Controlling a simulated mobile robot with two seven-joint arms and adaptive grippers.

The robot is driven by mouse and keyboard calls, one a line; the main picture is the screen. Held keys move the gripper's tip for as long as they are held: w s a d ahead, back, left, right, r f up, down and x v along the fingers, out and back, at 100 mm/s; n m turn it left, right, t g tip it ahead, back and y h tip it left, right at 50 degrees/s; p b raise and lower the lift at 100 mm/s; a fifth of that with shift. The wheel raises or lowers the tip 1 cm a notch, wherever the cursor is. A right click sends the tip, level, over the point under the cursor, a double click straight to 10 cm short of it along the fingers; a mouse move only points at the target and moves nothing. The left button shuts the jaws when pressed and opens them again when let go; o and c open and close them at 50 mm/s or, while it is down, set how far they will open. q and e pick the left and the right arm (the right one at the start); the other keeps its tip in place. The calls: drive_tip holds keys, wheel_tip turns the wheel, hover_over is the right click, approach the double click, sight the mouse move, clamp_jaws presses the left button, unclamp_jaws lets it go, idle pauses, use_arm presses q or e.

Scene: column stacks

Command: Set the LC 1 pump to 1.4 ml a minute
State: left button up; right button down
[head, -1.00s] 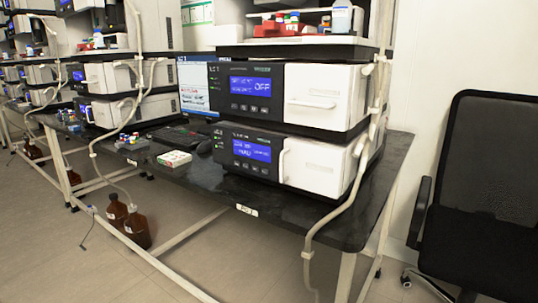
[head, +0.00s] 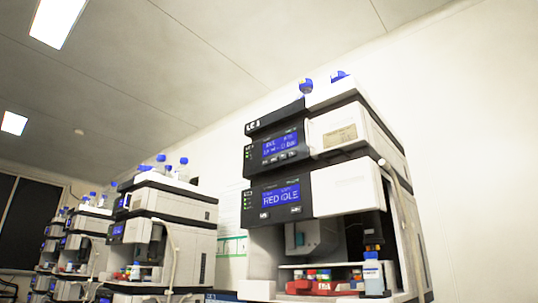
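The near instrument stack fills the right of the head view. A row of small buttons (head: 281,158) lies under this screen. The module below (head: 340,188) has a blue screen (head: 281,195) reading something like RED IDLE, with two buttons under it. Neither gripper is in view.
Bottles with blue caps (head: 306,86) stand on top of the stack. More stacks (head: 165,215) stand at the left. A bare wall is at the right.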

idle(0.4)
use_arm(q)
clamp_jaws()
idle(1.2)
